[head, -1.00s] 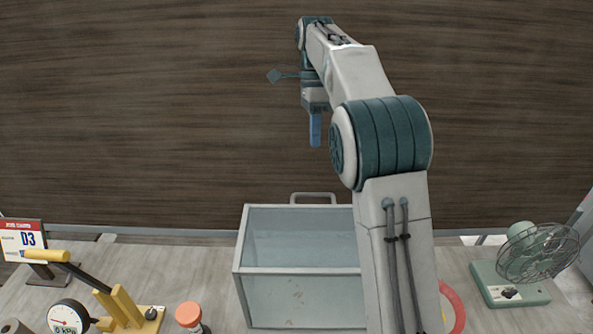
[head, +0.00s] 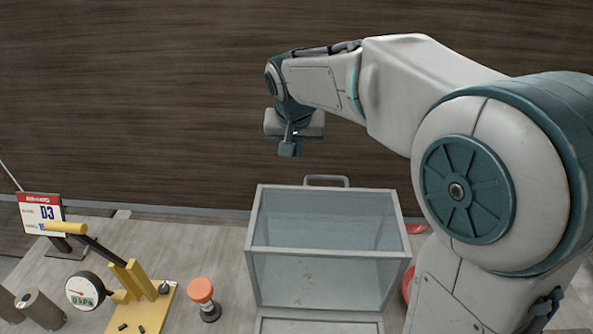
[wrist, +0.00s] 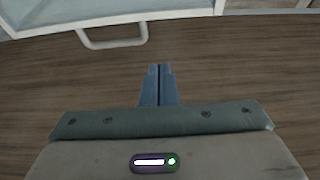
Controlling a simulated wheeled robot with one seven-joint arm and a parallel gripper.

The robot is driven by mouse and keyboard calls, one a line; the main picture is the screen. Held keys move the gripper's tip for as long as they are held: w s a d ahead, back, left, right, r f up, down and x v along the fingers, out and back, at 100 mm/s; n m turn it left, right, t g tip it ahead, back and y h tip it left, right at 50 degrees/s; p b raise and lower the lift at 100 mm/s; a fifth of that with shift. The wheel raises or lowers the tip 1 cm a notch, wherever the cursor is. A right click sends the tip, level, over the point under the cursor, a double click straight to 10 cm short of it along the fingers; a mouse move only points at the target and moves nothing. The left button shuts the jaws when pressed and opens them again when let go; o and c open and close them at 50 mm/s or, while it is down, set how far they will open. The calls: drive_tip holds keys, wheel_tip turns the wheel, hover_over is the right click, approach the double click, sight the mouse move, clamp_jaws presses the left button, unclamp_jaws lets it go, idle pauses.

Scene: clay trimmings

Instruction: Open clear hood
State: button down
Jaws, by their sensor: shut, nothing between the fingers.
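The clear hood (head: 328,278) is a see-through box with a pale grey frame on the bench, and it looks closed. A few brown specks show through its front pane. Its grey loop handle (head: 327,179) sticks up at the far edge; it also shows in the wrist view (wrist: 112,43), at upper left. My gripper (head: 289,150) is above and slightly left of the handle, apart from it. In the wrist view its blue fingers (wrist: 160,69) are together and empty, below and right of the handle.
A yellow lever press (head: 130,285) with a gauge (head: 85,290) and an orange-capped object (head: 202,292) stand left of the hood. A D3 sign (head: 41,214) stands at far left. A dark wood surface lies behind. My arm hides the right side.

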wheel_tip(320, 180, down, 9)
drive_tip(key=shift+s+f+b, duration=0.1)
drive_tip(key=shift+s+b, duration=0.05)
drive_tip(key=shift+b, duration=0.3)
drive_tip(key=shift+s, duration=0.1)
